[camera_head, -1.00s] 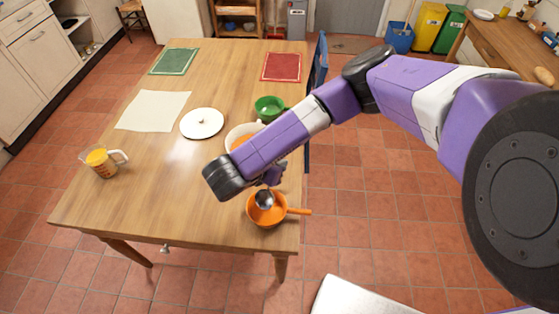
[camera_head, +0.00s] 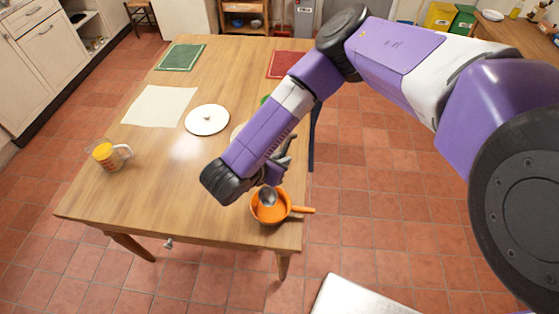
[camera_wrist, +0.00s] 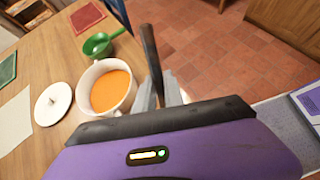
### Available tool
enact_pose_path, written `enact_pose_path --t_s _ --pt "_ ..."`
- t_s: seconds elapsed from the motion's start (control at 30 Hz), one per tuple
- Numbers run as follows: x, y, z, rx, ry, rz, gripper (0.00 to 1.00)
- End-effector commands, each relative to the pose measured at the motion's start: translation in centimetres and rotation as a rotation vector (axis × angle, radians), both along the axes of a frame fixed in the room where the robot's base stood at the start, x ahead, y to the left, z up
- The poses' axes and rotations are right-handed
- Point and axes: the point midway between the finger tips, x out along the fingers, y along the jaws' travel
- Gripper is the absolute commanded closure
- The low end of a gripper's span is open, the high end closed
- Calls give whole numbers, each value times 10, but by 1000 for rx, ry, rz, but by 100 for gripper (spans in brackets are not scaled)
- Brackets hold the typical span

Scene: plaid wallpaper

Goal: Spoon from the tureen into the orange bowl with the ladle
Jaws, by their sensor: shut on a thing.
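My gripper (camera_head: 276,172) is shut on the dark handle of the ladle (camera_wrist: 151,58). The ladle's metal bowl (camera_head: 267,197) is at the orange bowl (camera_head: 284,212), within its rim as seen from above; I cannot tell whether they touch. The orange bowl has a side handle pointing right and stands near the table's front right corner. The white tureen (camera_wrist: 84,83) holds orange soup and stands left of my gripper in the wrist view. In the head view my arm hides most of the tureen. The orange bowl is out of the wrist view.
A white lid (camera_head: 207,120) lies on the wooden table (camera_head: 160,200). A measuring cup (camera_head: 108,155) of orange liquid stands at the left edge. A green bowl (camera_wrist: 97,46) stands behind the tureen. Cloth mats lie farther back. The table's front middle is clear.

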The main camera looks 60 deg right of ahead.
Motion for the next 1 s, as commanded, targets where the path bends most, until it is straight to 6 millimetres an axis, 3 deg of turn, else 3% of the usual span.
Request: enact_pose_path --t_s 0.6,1.0 --pt "-6 -43 1 432 -63 -6 100" --pt "-7 -50 1 520 -72 0 100"
